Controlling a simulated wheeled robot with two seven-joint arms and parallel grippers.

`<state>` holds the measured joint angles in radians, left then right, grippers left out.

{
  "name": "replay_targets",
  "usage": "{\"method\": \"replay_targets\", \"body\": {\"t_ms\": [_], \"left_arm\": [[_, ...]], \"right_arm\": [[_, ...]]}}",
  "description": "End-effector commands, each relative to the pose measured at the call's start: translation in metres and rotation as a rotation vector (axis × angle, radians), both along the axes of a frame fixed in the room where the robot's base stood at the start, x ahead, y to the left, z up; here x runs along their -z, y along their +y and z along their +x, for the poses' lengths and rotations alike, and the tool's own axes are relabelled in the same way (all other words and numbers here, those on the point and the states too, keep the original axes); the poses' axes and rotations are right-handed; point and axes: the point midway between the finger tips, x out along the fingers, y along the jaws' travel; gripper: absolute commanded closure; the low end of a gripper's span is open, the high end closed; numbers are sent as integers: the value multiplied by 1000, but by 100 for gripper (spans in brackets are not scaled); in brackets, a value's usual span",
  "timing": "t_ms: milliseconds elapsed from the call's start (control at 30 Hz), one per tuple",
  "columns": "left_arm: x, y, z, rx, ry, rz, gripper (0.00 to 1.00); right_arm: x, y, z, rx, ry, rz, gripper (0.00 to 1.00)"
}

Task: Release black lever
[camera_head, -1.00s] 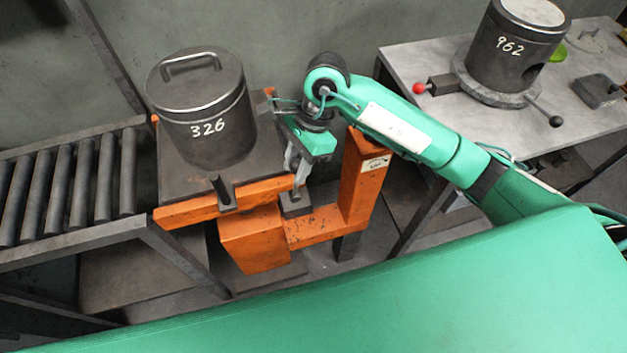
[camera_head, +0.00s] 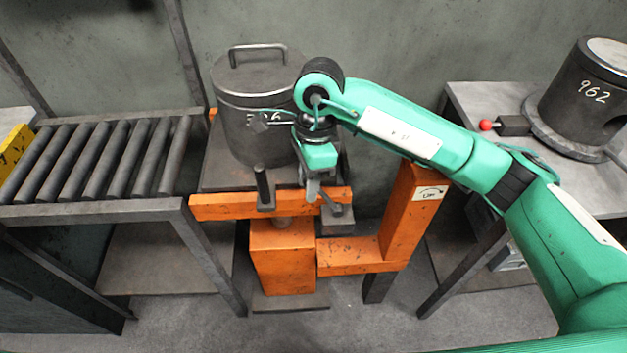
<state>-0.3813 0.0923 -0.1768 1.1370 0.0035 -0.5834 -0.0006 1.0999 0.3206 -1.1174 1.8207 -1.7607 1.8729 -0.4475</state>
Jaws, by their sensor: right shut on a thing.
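My right gripper (camera_head: 313,190) reaches down in front of the orange lift stand (camera_head: 285,258). It is shut on the black lever (camera_head: 334,206), a short dark bar at the stand's front edge. The fingers and my wrist hide part of the lever. A second dark upright handle (camera_head: 264,188) stands just left of the gripper, apart from it. My left gripper is not in view.
A dark lidded pot (camera_head: 243,85) stands on the lift's plate, partly behind my right wrist. A roller conveyor (camera_head: 90,160) lies to the left. At right, a table (camera_head: 465,98) holds a cylinder marked 962 (camera_head: 590,95) and a red-knobbed handle (camera_head: 487,125).

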Motion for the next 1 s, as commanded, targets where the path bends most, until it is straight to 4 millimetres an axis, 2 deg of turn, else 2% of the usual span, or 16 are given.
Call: {"method": "replay_targets", "body": {"t_ms": [467, 500, 600, 867, 1000], "left_arm": [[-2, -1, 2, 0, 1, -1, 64], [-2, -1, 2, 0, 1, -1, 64], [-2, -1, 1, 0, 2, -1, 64], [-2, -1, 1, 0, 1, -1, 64], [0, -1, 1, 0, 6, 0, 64]], "right_arm": [[1, 0, 1, 5, -2, -14, 100], [1, 0, 2, 5, -2, -14, 64], [1, 0, 1, 4, -2, -14, 49], [0, 0, 1, 2, -2, -12, 49], [-10, -1, 3, 2, -2, -12, 49]]}}
